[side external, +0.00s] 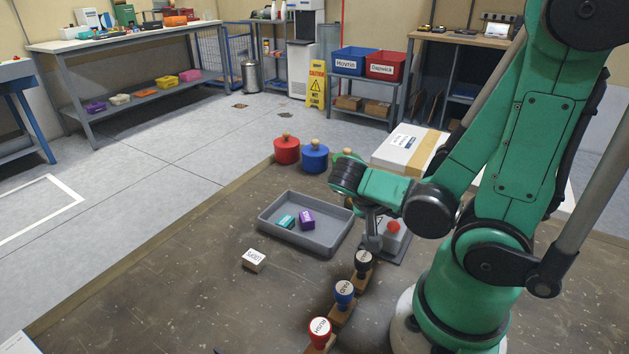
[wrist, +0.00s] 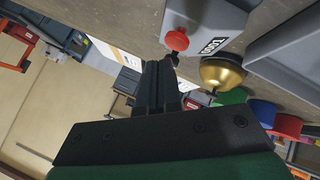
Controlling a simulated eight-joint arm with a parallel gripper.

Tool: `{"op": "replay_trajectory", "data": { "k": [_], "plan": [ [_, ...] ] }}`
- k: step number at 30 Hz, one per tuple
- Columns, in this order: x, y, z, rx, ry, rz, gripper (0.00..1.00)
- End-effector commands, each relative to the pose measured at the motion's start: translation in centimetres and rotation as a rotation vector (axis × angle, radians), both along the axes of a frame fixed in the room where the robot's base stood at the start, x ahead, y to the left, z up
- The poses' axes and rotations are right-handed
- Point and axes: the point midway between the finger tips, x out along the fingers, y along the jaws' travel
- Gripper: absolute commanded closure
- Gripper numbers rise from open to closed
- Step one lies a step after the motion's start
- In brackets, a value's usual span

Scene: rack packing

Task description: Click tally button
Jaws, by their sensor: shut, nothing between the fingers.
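The tally counter is a grey box (side external: 396,243) with a red button on top. It stands on the bench beside my arm, and my gripper hides part of it. In the wrist view the counter (wrist: 207,18) shows a small digit window, and its red button (wrist: 176,40) is in plain view. My gripper (side external: 373,245) points down just left of the button in the side view. In the wrist view the closed fingertips (wrist: 172,60) are close to the button; I cannot tell whether they touch it. The gripper is shut and empty.
A brass dome (wrist: 222,74) is near the counter. A grey tray (side external: 283,241) holds a teal and a purple block. A white block (side external: 254,260), several stamps (side external: 344,292), red (side external: 287,151) and blue (side external: 315,157) knobbed weights and a taped box (side external: 408,150) stand around.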

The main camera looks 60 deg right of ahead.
Motion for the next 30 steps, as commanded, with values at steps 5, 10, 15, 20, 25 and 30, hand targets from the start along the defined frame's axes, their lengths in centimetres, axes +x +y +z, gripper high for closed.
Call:
{"op": "replay_trajectory", "data": {
  "k": [5,10,15,20,25,30],
  "plan": [
    [0.0,0.0,0.0,0.000,0.000,0.000,1.00],
    [0.0,0.0,0.0,0.000,0.000,0.000,1.00],
    [0.0,0.0,0.0,0.000,0.000,0.000,1.00],
    [0.0,0.0,0.0,0.000,0.000,0.000,1.00],
    [0.0,0.0,0.7,0.000,0.000,0.000,1.00],
    [0.0,0.0,2.0,0.000,0.000,0.000,1.00]
  ]
}}
